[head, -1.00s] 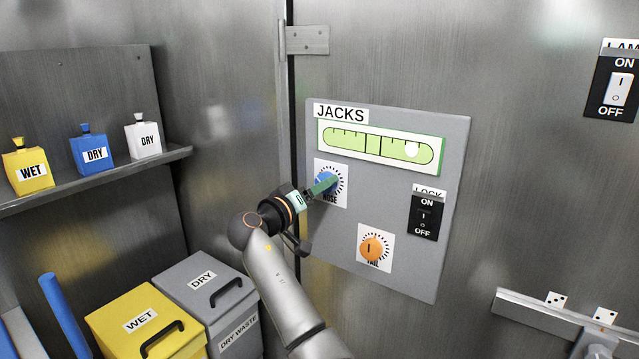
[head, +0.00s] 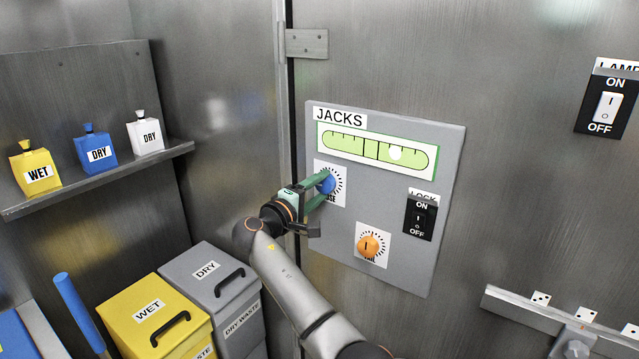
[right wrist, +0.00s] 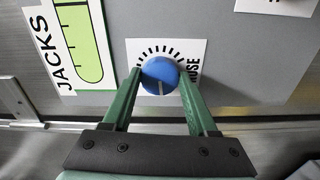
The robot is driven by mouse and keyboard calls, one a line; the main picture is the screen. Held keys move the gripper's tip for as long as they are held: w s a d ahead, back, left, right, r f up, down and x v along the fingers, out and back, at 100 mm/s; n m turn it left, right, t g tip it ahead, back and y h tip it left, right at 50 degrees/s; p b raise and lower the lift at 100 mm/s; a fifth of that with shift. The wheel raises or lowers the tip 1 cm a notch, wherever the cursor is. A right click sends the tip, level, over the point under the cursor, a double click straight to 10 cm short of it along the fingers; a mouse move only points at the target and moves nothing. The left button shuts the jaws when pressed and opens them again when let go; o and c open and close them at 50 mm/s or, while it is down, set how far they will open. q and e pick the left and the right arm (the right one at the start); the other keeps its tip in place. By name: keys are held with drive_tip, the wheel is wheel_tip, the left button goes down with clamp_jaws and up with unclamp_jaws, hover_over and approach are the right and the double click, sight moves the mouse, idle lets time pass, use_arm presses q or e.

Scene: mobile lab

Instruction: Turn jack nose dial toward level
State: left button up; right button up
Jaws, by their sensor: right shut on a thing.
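The blue nose dial (head: 326,183) sits on the grey jacks panel (head: 390,268), under the spirit level (head: 375,150). The level's pale bubble (head: 394,153) stands just right of the centre line. My right gripper (head: 318,190) is shut on the blue dial. In the right wrist view the green fingers of my right gripper (right wrist: 160,88) hold both sides of the dial (right wrist: 160,72), whose pale mark points toward the gripper. The fingers hide part of the dial's label. My left gripper is not in view.
The orange tail dial (head: 368,246) and a black lock switch (head: 420,217) are on the same panel. Yellow wet and grey dry bins (head: 203,262) stand at lower left. A shelf (head: 100,180) holds three bottles. A rail (head: 530,312) juts out at lower right.

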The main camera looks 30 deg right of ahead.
drive_tip(key=shift+n, duration=0.4)
drive_tip(key=o, duration=1.4)
